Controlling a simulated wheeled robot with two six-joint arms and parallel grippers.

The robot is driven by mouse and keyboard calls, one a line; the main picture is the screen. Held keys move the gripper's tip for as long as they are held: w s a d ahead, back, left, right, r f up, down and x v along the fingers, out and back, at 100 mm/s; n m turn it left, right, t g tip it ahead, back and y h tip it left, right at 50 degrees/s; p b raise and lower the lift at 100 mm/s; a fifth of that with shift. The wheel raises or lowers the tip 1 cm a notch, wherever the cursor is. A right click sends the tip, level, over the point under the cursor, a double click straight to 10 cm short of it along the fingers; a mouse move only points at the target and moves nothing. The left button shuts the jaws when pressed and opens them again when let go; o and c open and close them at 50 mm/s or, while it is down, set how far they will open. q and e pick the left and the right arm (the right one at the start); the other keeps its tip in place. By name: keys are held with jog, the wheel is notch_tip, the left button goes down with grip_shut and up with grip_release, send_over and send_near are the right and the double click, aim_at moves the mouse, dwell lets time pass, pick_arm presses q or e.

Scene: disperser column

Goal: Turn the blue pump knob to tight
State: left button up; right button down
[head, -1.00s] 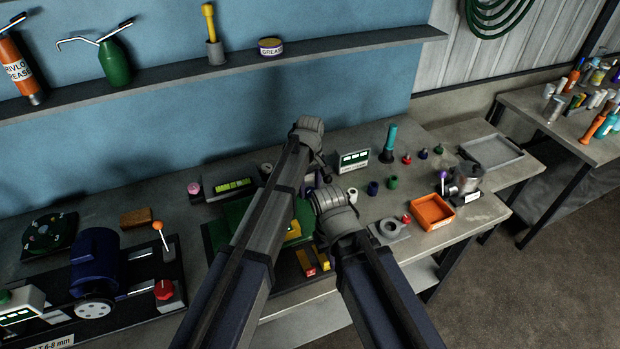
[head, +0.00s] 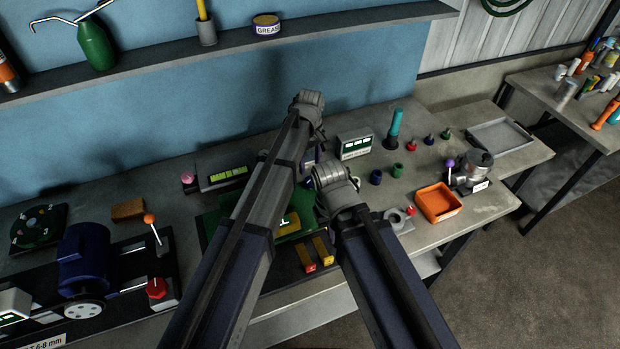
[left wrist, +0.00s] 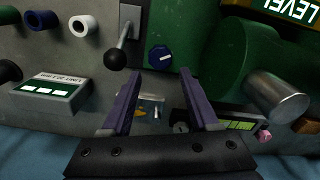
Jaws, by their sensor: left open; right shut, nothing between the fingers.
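The blue pump knob (left wrist: 159,57) is a small faceted dial with a pale mark, on the green pump unit, in the left wrist view. My left gripper (left wrist: 161,82) is open, with its two purple fingers apart and nothing between them. The knob shows beyond the gap between the fingertips, with no visible contact. In the head view my left gripper (head: 308,150) is largely covered by my arm, and the knob is hidden there. My right gripper (head: 335,180) is lower, near the bench front; it is shut and empty, its fingertips mostly hidden.
A lever with a black ball (left wrist: 115,60) stands close beside the knob. A limit display box (head: 354,146) is right of my left gripper. An orange tray (head: 438,217) and several small coloured parts lie further right. A blue motor (head: 83,262) stands left.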

aim_at(310, 179)
pick_arm(q)
notch_tip(310, 179, down, 7)
jog(key=b, duration=0.6)
jog(key=shift+r, duration=0.15)
pick_arm(e)
notch_tip(310, 179, down, 7)
jog(key=shift+r, duration=0.2)
pick_arm(q)
grip_shut()
